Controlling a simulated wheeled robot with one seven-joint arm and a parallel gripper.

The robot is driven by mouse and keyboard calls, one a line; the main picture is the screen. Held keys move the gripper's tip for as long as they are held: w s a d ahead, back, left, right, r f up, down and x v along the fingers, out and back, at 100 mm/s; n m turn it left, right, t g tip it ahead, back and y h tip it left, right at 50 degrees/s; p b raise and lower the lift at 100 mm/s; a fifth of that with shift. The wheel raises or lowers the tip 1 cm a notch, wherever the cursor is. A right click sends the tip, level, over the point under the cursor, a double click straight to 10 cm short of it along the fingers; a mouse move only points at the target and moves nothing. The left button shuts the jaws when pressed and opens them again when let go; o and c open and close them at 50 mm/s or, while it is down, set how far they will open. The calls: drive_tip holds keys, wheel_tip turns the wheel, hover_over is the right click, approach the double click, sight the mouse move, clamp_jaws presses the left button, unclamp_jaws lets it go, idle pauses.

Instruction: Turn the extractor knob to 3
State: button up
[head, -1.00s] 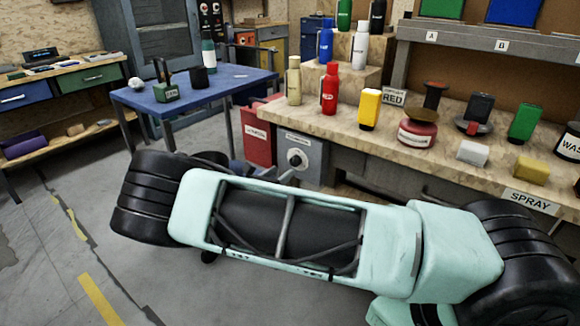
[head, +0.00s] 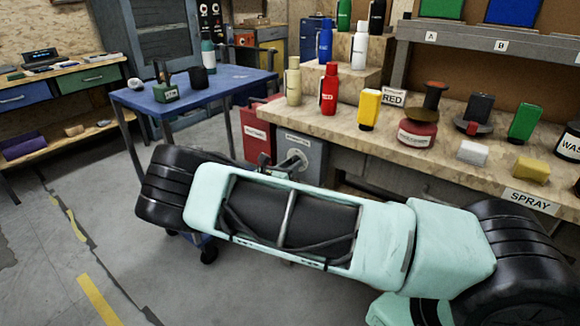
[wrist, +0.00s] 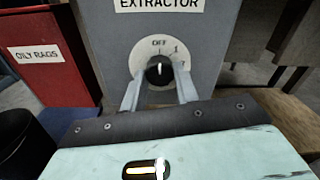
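The grey extractor box (head: 313,153) stands under the bench edge, and its front fills the middle of the wrist view (wrist: 205,45). Its round white dial (wrist: 146,57) reads OFF at the top and 1 to the right; the numbers further round are hidden or unclear. The black knob (wrist: 159,72) has a white pointer line, upright toward OFF. My gripper (wrist: 158,80) is open, one finger at each side of the knob, with small gaps apparently left; contact is hard to tell. In the head view, my gripper (head: 291,164) covers part of the dial.
A red oily rags bin (head: 257,135) stands left of the box, and also shows in the wrist view (wrist: 45,58). The wooden bench (head: 395,138) with bottles and cans overhangs to the right. A blue table (head: 225,82) stands at the left. The floor at front left is clear.

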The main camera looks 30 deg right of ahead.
drive_tip(key=shift+m, duration=0.4)
drive_tip(key=m, duration=0.2)
drive_tip(key=shift+m+p, duration=0.4)
drive_tip(key=m+b, duration=0.4)
drive_tip(key=m, duration=1.6)
drive_tip(key=shift+m, duration=0.3)
drive_tip(key=o, duration=1)
drive_tip(key=shift+a, duration=0.15)
drive_tip(key=v, duration=1.7)
drive_tip(key=shift+a, duration=0.1)
